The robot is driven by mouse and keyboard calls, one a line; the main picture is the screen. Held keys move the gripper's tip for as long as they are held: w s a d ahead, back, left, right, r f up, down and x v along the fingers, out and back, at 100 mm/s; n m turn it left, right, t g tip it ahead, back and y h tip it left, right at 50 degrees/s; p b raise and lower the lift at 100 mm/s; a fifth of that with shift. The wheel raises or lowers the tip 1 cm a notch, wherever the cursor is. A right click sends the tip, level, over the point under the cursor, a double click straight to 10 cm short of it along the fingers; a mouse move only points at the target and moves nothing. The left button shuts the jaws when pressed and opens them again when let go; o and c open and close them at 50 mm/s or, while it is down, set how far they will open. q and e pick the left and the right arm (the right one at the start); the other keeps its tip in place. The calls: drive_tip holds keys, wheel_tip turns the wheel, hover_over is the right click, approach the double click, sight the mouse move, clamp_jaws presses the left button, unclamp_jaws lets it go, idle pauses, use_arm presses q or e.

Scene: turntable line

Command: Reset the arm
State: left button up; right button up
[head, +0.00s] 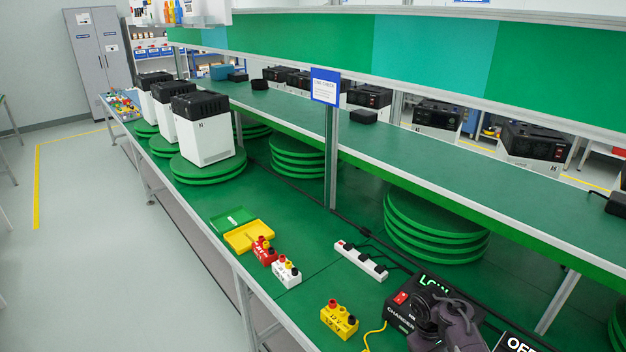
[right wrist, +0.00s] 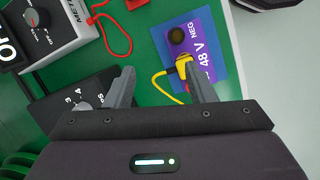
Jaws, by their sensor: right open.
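My right gripper (right wrist: 157,70) is open, its two grey fingers spread apart over the green bench. A yellow plug (right wrist: 183,66) with a yellow cable sits close by the tip of the right-hand finger; I cannot tell whether they touch. The plug is on a blue and purple panel (right wrist: 208,58) marked "48 V NEG", beside a dark round terminal (right wrist: 177,35). In the head view my dark right arm stands at the bottom right, in front of the black charger (head: 400,305), and its fingers are hard to make out. My left gripper is in neither view.
A meter (right wrist: 55,28) with a red cable and a dark dial box (right wrist: 75,100) lie near the right gripper. The bench also holds a yellow terminal block (head: 339,320), a white power strip (head: 360,260) and a yellow tray (head: 249,236). An upper shelf (head: 470,170) runs behind.

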drive_tip(key=s+a+r+m+t, duration=0.1)
drive_tip(key=s+a+t, duration=0.15)
drive_tip(key=s, duration=0.25)
drive_tip(key=s+a+r+t, duration=0.1)
drive_tip(key=s+a+r, duration=0.1)
drive_tip(key=s+a, duration=0.3)
drive_tip(key=s+a+r+m+t+y, duration=0.2)
drive_tip(key=s+a+r+y, duration=0.1)
drive_tip(key=s+r, duration=0.9)
wheel_tip(320, 180, down, 38)
drive_tip(key=s+g+b, duration=0.1)
drive_tip(key=s+b, duration=0.2)
drive_tip(key=b, duration=0.5)
drive_tip(key=s+d+f+b, duration=0.2)
drive_tip(key=s+f, duration=0.7)
drive_tip(key=f, duration=0.2)
drive_tip(key=s+d+f+g+b, duration=0.1)
drive_tip(key=s+d+f+b, duration=0.1)
drive_tip(key=s+f, duration=0.8)
wheel_tip(320, 180, down, 2)
drive_tip(key=shift+f+n+h+b, duration=0.1)
drive_tip(key=shift+n+h+b, duration=0.25)
drive_tip(key=shift+b, duration=0.35)
